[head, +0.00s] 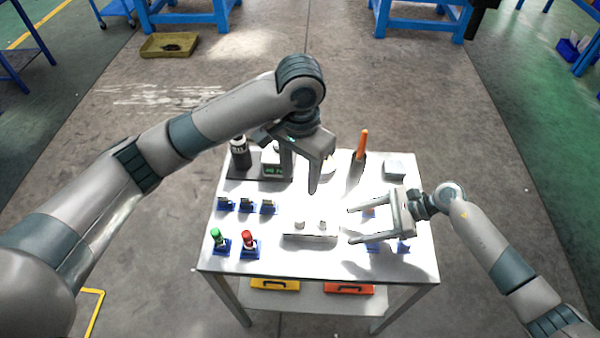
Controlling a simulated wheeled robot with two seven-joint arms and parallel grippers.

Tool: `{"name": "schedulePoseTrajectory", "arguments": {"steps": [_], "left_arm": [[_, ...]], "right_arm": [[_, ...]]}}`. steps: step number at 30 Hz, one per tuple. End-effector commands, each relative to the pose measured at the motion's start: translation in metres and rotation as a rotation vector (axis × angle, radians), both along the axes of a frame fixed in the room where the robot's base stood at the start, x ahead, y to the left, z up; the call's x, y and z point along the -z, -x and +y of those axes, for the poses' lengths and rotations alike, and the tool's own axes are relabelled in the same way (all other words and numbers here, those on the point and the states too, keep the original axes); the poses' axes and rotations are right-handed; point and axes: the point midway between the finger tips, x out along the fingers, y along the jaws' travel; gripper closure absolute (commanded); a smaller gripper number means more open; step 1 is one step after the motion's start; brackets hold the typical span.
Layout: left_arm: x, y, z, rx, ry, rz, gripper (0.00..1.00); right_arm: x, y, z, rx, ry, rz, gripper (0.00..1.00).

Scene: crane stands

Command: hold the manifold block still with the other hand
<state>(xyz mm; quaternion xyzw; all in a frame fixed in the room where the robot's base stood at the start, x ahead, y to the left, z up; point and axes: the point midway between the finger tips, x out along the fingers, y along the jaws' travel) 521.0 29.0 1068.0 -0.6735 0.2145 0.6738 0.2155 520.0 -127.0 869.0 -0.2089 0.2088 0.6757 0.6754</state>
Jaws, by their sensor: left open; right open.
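What looks like the manifold block (310,238) is a pale, low, long block with two small knobs on top, near the front middle of the white table. My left gripper (308,180) hangs above the table behind the block, with its fingers pointing down, apart from the block. Its jaws are seen nearly edge-on and hold nothing that I can see. My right gripper (350,225) lies to the right of the block with its fingers spread, pointing left towards it. Nothing shows between its fingers, and they look apart from the block.
A green-capped bottle (216,236) and a red-capped one (247,240) stand in blue holders at front left. Several small blue holders (247,205) line the left; others sit under my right gripper. An orange-handled tool (363,145), a black bottle (239,155) and a grey block (394,168) stand behind.

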Motion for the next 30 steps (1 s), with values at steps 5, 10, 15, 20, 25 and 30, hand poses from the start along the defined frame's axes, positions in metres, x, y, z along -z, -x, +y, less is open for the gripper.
{"name": "schedulePoseTrajectory", "arguments": {"steps": [5, 10, 15, 20, 25, 30], "left_arm": [[0.0, 0.0, 0.0, 0.0, 0.0, 0.0, 0.54], [0.0, 0.0, 0.0, 0.0, 0.0, 0.0, 0.54], [0.0, 0.0, 0.0, 0.0, 0.0, 0.0, 0.54], [0.0, 0.0, 0.0, 0.0, 0.0, 0.0, 0.54], [0.0, 0.0, 0.0, 0.0, 0.0, 0.0, 0.54], [0.0, 0.0, 0.0, 0.0, 0.0, 0.0, 0.54]], "right_arm": [[-0.018, 0.0, -0.027, 0.0, 0.003, -0.001, 0.35], [-0.029, 0.0, -0.043, 0.0, 0.001, -0.001, 0.35], [-0.033, 0.0, -0.049, 0.0, 0.0, 0.0, 0.35], [-0.034, 0.0, -0.049, 0.0, 0.0, 0.0, 0.35], [-0.033, 0.0, -0.049, 0.0, 0.0, 0.0, 0.35], [-0.033, 0.0, -0.049, 0.0, 0.0, 0.0, 0.35]]}}
